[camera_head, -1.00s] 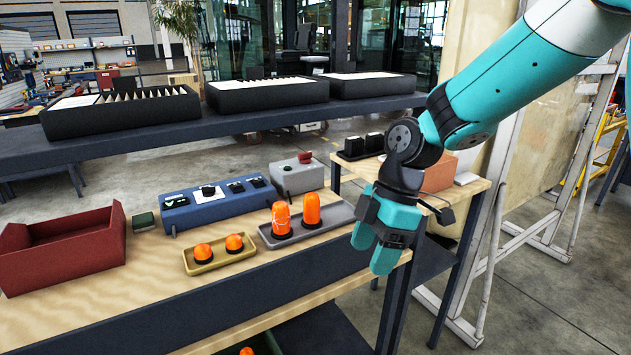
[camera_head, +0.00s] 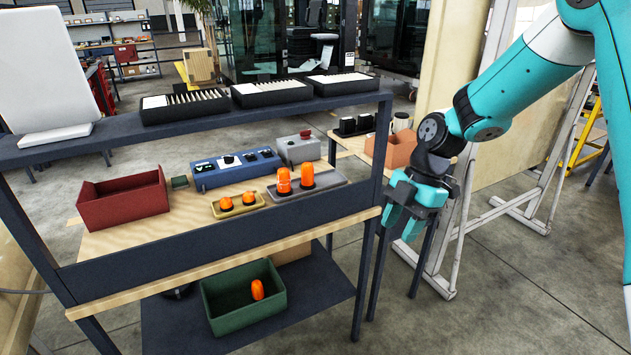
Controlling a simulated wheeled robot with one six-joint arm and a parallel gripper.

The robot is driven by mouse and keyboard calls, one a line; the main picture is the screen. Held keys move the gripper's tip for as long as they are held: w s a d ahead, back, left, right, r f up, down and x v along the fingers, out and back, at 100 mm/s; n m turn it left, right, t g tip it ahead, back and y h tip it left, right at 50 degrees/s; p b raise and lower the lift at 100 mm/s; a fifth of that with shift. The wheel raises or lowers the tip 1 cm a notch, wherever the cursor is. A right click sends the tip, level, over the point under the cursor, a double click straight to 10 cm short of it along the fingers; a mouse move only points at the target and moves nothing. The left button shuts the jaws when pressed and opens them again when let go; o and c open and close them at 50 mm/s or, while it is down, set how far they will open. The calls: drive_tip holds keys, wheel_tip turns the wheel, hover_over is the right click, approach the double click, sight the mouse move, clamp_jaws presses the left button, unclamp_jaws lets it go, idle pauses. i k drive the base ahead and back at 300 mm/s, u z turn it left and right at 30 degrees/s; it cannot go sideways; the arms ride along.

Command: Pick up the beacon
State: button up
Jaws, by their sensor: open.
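Several orange beacons are in view. Two tall orange beacons, a left one (camera_head: 284,180) and a right one (camera_head: 307,174), stand upright on a grey tray (camera_head: 335,181) on the trolley's wooden shelf. Two short orange domes, a left one (camera_head: 226,204) and a right one (camera_head: 248,199), sit in a yellow tray (camera_head: 240,213) in front of it. Another orange piece (camera_head: 257,289) is in a green bin (camera_head: 243,319) on the lower shelf. My gripper (camera_head: 402,225) is open and empty, pointing down, right of the trolley's right post and apart from every beacon.
A red bin (camera_head: 123,205), blue control box (camera_head: 237,170) and grey box with a red button (camera_head: 300,149) share the wooden shelf. The trolley's upper shelf (camera_head: 110,133) holds black trays and a white panel (camera_head: 47,75). A white frame stands at right.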

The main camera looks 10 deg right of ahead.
sight(306, 183)
drive_tip(key=z, duration=0.65)
drive_tip(key=i, duration=1.5)
drive_tip(key=u, duration=0.75)
drive_tip(key=i, duration=0.55)
drive_tip(key=u, duration=0.45)
